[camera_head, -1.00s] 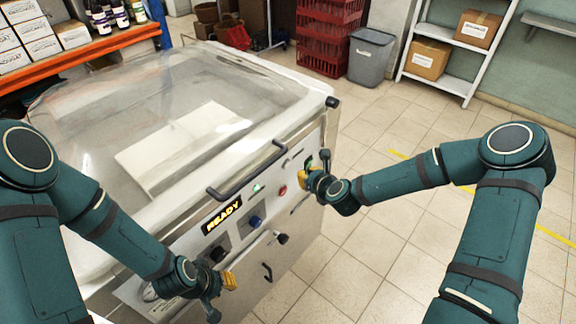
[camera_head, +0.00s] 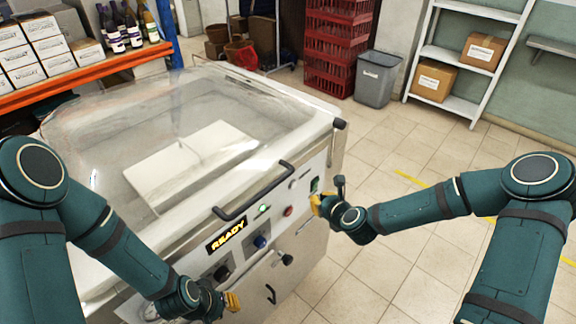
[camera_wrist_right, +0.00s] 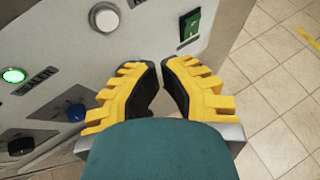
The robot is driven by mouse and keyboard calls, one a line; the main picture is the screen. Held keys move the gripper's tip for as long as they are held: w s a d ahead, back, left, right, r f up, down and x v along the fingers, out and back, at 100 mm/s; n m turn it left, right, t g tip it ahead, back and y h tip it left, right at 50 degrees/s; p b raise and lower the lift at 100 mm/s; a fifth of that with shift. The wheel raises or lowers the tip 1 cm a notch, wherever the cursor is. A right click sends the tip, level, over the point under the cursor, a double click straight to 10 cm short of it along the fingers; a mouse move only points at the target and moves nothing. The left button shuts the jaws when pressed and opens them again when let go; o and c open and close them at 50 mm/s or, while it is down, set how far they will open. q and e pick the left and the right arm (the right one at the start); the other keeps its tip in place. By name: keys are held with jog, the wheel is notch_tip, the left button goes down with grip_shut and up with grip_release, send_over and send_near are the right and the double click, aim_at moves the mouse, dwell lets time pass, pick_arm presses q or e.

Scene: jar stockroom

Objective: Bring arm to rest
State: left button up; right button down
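My right gripper (camera_head: 322,205) is at the right end of the machine's front panel, near a green switch (camera_head: 314,185). In the right wrist view its yellow, black-padded fingers (camera_wrist_right: 158,64) lean together with only a narrow gap at the tips and nothing between them. The green switch (camera_wrist_right: 190,24) is just beyond the right finger, apart from it in that view. My left gripper (camera_head: 232,301) is low in front of the panel's left part. Only a yellow finger shows clearly, so its opening is hidden.
The machine (camera_head: 165,215) has a clear lid, shut, with a front handle (camera_head: 252,190). Its display (camera_head: 227,235) reads READY. A blue knob (camera_head: 260,242) and a lever (camera_head: 286,259) stick out of the panel. Tiled floor (camera_head: 400,265) is free on the right.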

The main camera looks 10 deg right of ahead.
jog(key=s+a+f+n+g, duration=0.3)
jog(key=s+n, duration=0.4)
jog(key=n, duration=0.3)
jog(key=s+a+f+n+g, duration=0.3)
jog(key=s+n, duration=0.5)
jog(key=n, duration=0.3)
jog(key=s+a+f+n+g+y, duration=0.1)
jog(key=s+a+f+n+g, duration=0.2)
jog(key=s+n, duration=0.4)
jog(key=f+n, duration=0.1)
jog(key=n, duration=0.2)
jog(key=shift+s+f+n+g, duration=0.2)
jog(key=shift+f+n+g, duration=0.2)
